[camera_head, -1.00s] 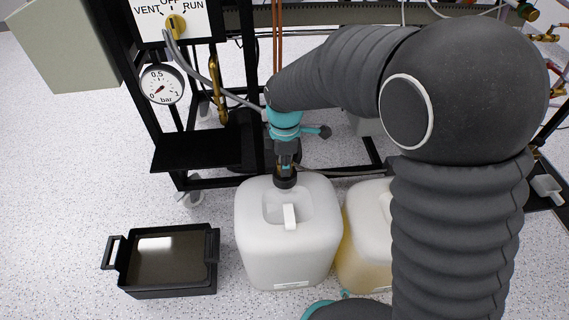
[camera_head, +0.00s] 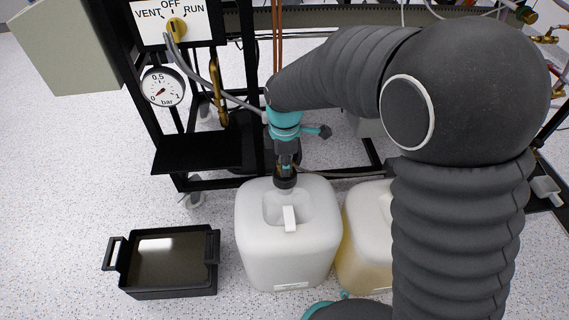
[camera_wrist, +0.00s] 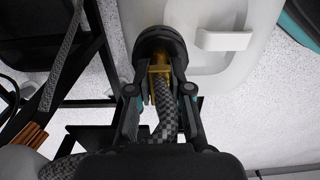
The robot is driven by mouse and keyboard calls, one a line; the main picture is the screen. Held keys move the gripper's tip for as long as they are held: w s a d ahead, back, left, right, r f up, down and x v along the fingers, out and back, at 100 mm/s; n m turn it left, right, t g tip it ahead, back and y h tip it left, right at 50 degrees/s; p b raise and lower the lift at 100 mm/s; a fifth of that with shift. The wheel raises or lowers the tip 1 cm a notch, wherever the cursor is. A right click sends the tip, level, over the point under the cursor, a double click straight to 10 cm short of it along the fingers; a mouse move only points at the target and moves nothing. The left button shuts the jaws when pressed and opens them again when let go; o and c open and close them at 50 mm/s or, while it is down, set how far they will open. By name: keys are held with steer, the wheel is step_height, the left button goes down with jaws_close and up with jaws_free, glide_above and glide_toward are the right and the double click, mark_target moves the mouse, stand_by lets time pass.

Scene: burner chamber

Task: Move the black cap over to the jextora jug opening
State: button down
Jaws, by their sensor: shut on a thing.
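The black cap (camera_head: 286,183) is at the far top edge of the white jug (camera_head: 270,246) in the head view. In the wrist view the round black cap (camera_wrist: 159,42) has a brass fitting (camera_wrist: 159,70) and a checkered braided hose (camera_wrist: 165,108) leading from it. My gripper (camera_head: 287,163) is shut, its two fingers either side of the fitting just behind the cap. The wrist view also shows my gripper (camera_wrist: 160,80) and part of the white jug (camera_wrist: 215,60). The jug opening is hidden, so I cannot tell whether the cap touches it. No jextora label is readable.
A second jug with yellowish liquid (camera_head: 352,248) stands close on the right, partly behind my arm. A black tray (camera_head: 125,274) with dark liquid lies on the floor at left. A black frame with a shelf (camera_head: 185,151) and pressure gauge (camera_head: 162,87) stands behind.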

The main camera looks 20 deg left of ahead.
step_height(320, 180, up, 32)
steer(key=p, duration=0.9)
stand_by(2.6)
steer(key=shift+s+a, duration=0.1)
